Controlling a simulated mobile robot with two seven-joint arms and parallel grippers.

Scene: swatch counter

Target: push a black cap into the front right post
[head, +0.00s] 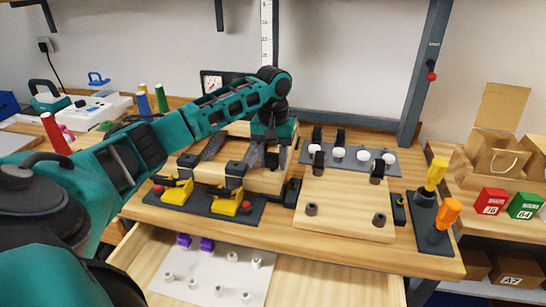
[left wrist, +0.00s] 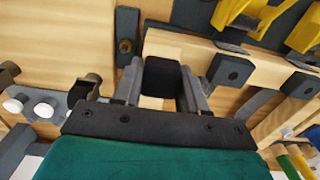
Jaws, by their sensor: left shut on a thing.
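My left gripper (head: 272,158) is above the clamped wooden block, left of the wooden board (head: 345,222). In the left wrist view its fingers (left wrist: 163,88) are shut on a black cap (left wrist: 162,74); in the head view I cannot make the cap out. The front right post (head: 379,220) is a short dark cylinder standing on the board near its front right corner, well right of the gripper. The front left post (head: 312,209) looks alike. Taller black pieces stand at the board's back left (head: 318,161) and back right (head: 376,172). My right gripper is not in view.
A grey strip (head: 385,164) with white knobs and black uprights lies behind the board. Yellow clamps (head: 228,205) hold the block (head: 258,181) at left. Orange and yellow tools (head: 447,213) stand at right. An open drawer (head: 345,284) lies below the front edge.

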